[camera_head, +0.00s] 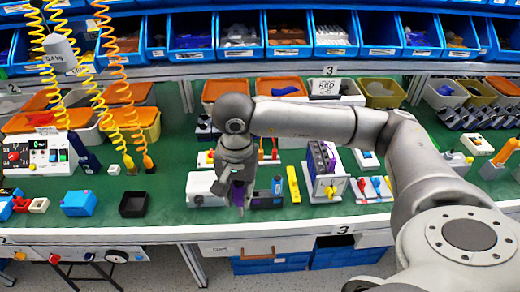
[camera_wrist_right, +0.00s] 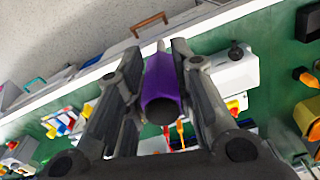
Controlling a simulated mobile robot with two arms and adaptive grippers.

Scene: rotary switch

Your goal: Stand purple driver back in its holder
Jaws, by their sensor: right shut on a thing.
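My right gripper (camera_head: 238,190) hangs over the front part of the green bench, in front of a white unit. It is shut on the purple driver (camera_head: 239,194), mostly hidden by the fingers in the head view. In the right wrist view the purple driver (camera_wrist_right: 168,84) sits between the two fingers of the right gripper (camera_wrist_right: 158,62), its dark round butt toward the camera and its thin shaft pointing away. I cannot tell for sure which item is the holder. My left gripper is not in view.
A white device with purple parts (camera_head: 325,168) stands right of the gripper, beside a yellow block (camera_head: 294,184). A white unit (camera_head: 204,190) is close on the left. A black tray (camera_head: 134,204) and blue box (camera_head: 79,203) stand farther left. Blue bins line the back.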

